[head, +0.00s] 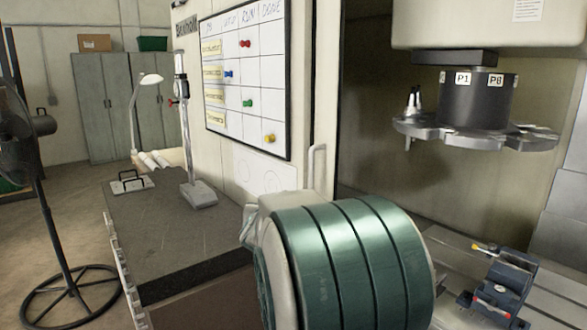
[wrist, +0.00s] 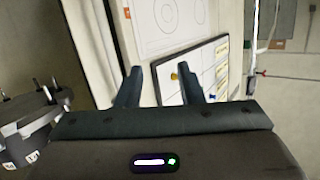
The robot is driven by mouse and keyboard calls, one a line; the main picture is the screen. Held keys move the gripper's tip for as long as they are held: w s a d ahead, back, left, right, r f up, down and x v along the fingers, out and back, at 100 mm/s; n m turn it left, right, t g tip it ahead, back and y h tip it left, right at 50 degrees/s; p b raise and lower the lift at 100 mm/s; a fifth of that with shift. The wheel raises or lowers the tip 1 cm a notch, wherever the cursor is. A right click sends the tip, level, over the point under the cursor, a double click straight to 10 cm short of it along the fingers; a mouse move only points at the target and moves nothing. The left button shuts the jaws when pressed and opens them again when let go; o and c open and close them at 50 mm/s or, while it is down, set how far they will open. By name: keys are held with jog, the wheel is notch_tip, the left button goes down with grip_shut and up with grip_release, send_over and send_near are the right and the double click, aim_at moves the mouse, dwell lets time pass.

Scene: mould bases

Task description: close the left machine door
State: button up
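The left machine door (head: 326,90) shows in the head view as a narrow beige upright strip at the left edge of the machine opening. A pale vertical bar handle (head: 317,165) stands near its lower part. The opening to its right is uncovered, with the inside in view. My gripper (wrist: 160,68) shows in the wrist view with two dark fingers apart and nothing between them. Beyond the fingers are a beige panel with printed circles (wrist: 180,15) and the whiteboard (wrist: 203,72). In the head view my arm hides the gripper and the handle's lower end.
A tool carousel (head: 475,130) hangs inside the machine above a blue vise (head: 505,280). A whiteboard (head: 245,75) is on the beige panel at left. A grey bench top (head: 165,240) bears a height gauge (head: 198,190). A fan (head: 55,200) stands far left.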

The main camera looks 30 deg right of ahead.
aim_at(311, 173)
jog(key=d+r+m+g+h, duration=0.2)
jog(key=d+r+m+h, duration=0.15)
jog(key=d+h, duration=0.35)
jog(key=shift+n+y, duration=0.35)
jog(key=shift+y, duration=0.35)
jog(key=p+x, duration=0.3)
jog(key=x, duration=1)
jog(key=shift+d+r+p, duration=0.2)
jog(key=shift+d+p, duration=0.1)
jog(key=shift+d, duration=0.2)
grip_shut()
